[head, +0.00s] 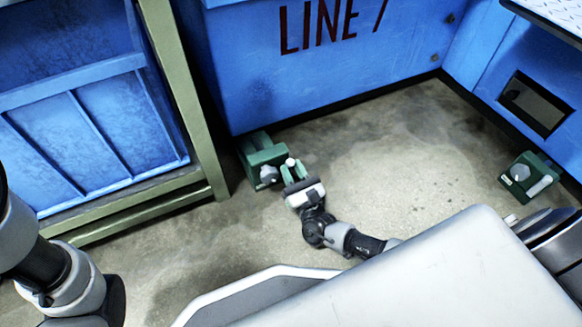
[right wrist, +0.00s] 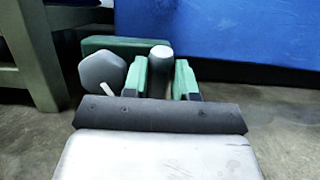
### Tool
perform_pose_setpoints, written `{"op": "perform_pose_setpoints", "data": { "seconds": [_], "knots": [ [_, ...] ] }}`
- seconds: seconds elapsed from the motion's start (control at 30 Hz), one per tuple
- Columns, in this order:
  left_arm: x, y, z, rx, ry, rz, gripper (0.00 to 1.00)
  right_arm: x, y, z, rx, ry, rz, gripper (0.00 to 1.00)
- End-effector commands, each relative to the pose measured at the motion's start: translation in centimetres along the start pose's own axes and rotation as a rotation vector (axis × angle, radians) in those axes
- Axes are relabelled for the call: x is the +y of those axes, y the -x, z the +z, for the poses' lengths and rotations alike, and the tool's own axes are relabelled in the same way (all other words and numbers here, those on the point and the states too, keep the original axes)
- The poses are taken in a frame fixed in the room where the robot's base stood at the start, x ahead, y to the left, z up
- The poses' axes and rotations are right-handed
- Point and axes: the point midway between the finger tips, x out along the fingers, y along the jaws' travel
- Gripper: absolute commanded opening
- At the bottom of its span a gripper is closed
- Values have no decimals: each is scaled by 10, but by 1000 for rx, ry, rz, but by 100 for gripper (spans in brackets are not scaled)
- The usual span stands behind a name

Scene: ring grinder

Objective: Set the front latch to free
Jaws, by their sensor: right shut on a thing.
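A green latch (head: 262,160) sits on the floor by the foot of the blue LINE wall, with a grey faceted knob on its front. It also shows in the right wrist view as a green block (right wrist: 110,44) behind a grey knob (right wrist: 102,72). A pale round-ended handle (right wrist: 160,64) sticks out beside the knob. My right gripper (head: 293,170) is shut on this handle, one green-tipped finger on each side. The handle's lower part is hidden by the gripper. My left gripper is out of view. I cannot tell from a label which latch is the front one.
A second green latch (head: 530,178) with a grey knob and pale handle stands at the right, below a wall opening. A blue bin in an olive frame (head: 186,100) stands close at the left. Open concrete floor (head: 400,150) lies between the latches.

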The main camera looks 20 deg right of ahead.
Motion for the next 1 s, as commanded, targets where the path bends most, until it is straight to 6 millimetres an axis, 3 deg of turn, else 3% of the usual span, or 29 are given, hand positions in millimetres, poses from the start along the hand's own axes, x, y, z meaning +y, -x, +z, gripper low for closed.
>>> {"op": "perform_pose_setpoints", "data": {
  "seconds": [0.47, 0.5, 0.53, 0.83, 1.0],
  "knots": [
    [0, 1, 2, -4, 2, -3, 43, 0, 4, -2, -61, -2, 3, 0],
    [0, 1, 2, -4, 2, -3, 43, 0, 4, -2, -61, -2, 3, 30],
    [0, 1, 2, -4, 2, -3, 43, 0, 4, -2, -61, -2, 3, 35],
    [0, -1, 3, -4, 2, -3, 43, 0, 4, -1, -60, -1, 3, 36],
    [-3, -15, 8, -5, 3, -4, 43, 0, 18, 1, -56, 1, 5, 36]
  ]
}}
